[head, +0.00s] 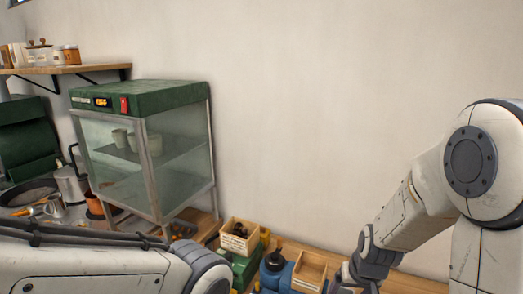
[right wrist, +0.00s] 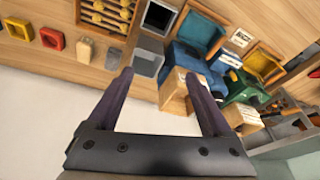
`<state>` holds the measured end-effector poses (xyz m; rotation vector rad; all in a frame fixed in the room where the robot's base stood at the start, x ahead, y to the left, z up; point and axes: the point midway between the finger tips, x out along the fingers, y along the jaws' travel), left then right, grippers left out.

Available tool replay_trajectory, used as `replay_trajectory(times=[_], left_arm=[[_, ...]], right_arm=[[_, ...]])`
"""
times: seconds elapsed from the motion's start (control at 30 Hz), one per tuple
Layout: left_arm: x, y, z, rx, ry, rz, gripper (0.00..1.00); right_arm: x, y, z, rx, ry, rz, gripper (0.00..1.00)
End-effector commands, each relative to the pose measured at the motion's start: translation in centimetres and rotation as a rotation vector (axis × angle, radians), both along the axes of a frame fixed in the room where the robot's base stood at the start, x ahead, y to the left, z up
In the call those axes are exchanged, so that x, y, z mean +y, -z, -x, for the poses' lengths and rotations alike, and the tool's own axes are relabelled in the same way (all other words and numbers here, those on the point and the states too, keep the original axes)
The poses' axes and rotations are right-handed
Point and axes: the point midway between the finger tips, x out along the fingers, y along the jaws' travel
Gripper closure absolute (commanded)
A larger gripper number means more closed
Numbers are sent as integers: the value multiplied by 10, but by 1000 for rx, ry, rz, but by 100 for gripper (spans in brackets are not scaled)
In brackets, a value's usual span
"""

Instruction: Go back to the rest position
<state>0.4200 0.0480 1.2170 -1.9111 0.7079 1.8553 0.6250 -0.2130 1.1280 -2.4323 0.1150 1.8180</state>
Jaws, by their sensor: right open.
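My right gripper (right wrist: 159,78) is open, with its two dark fingers spread wide. No held object shows between them. Beyond the fingers lie a grey bin (right wrist: 148,64) and a pale wooden box (right wrist: 173,95); whether the right finger touches the box I cannot tell. In the head view my right arm comes down from the right edge, and its dark wrist end is low, beside a small open wooden box (head: 311,268). My left arm crosses the bottom left corner of the head view, and its gripper is out of the picture.
A green-topped glass cabinet (head: 140,97) holding cups stands left of the wooden boxes. Another wooden box (head: 240,236) holds dark pieces. Blue (right wrist: 187,62) and green (right wrist: 238,84) machines stand close to the right gripper. A wall shelf (head: 70,69) is at upper left.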

Motion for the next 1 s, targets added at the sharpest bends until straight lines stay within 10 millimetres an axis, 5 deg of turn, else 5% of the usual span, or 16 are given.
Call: replay_trajectory(times=[0.17, 0.4, 0.53, 0.73, 1.0], left_arm=[[0, 0, 0, 0, 0, 0, 53], [0, 44, 0, 1, -2, -1, 53], [0, 61, 0, 0, -3, 0, 53], [0, 73, 0, 0, -4, 0, 53], [0, 72, 0, 0, -4, 0, 53]], right_arm=[[29, -31, 66, 48, -124, 32, 16], [114, -17, 119, 129, -433, 22, 16], [146, -14, 159, 178, -600, 21, 16], [164, -15, 199, 228, -751, 25, 16], [166, -17, 206, 240, -770, 26, 16]])
